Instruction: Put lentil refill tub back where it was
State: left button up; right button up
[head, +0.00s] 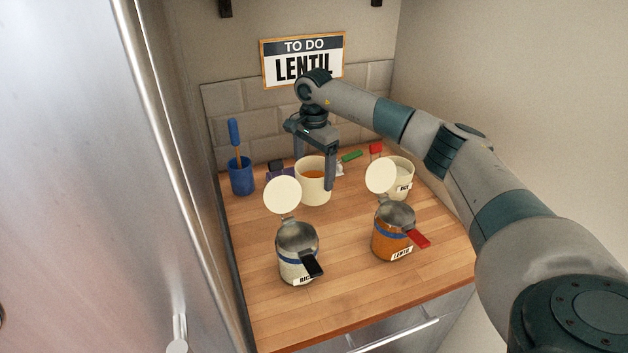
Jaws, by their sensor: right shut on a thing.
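The lentil refill tub (312,192) is a cream, open-topped tub with orange contents, upright near the back middle of the wooden counter. My right gripper (315,172) reaches down over it from above and is shut on it, one finger at its near right side and the other at its far left. I cannot tell whether the tub's base touches the counter. The lentil jar (389,244), orange inside with a blue band, red handle and raised round lid, stands in front to the right. My left gripper is not in view.
A rice jar (295,265) with a black handle and raised lid stands front left. A second cream tub labelled rice (403,165) is at back right. A blue cup (242,178) holds a blue-handled tool. Small items lie behind. The counter's front (345,305) is clear.

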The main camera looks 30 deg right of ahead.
notch_tip(320, 180, down, 2)
jog(key=shift+f+p, duration=0.25)
jog(key=shift+p, duration=0.45)
jog(key=shift+f, duration=0.55)
jog(key=shift+f, duration=0.15)
jog(key=o, duration=1.4)
jog(key=shift+o, duration=0.2)
